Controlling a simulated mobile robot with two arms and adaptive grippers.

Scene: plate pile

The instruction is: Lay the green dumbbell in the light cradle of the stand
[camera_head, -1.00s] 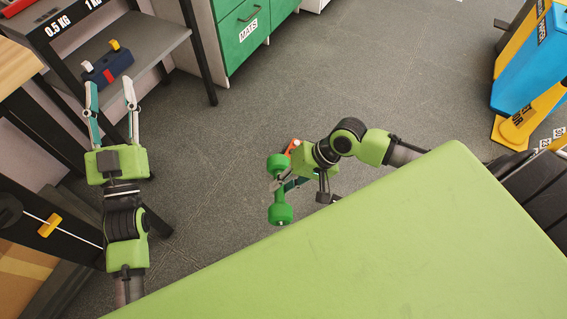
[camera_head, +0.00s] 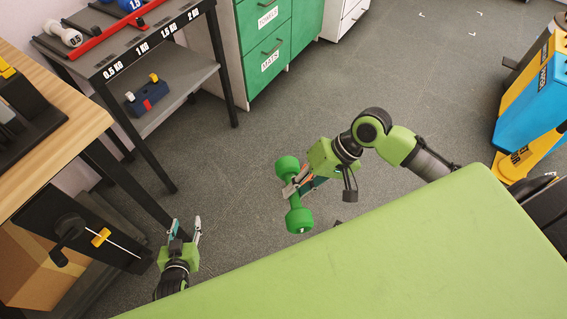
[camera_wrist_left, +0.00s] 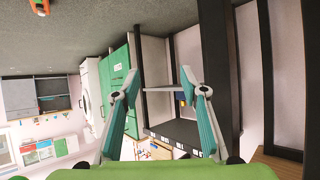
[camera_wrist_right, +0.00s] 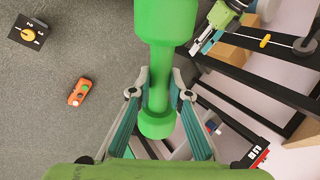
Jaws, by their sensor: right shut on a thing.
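The green dumbbell (camera_head: 299,220) is held in my right gripper (camera_head: 296,190) above the floor. The jaws close around its handle, and its two ends stick out on either side. In the right wrist view the dumbbell (camera_wrist_right: 166,22) fills the space between the fingers. My left gripper (camera_head: 185,226) is open and empty at the lower left; its spread fingers also show in the left wrist view (camera_wrist_left: 156,85). A black stand (camera_head: 28,122) is partly visible on the wooden table at the left edge. I cannot make out a light cradle on it.
A weight rack (camera_head: 152,42) marked 0.5 to 2 KG holds a white dumbbell (camera_head: 64,34) and a blue one. The wooden table (camera_head: 60,150) is at left. A green bench (camera_head: 370,260) fills the front. An orange object (camera_wrist_right: 79,91) lies on the floor. The middle floor is clear.

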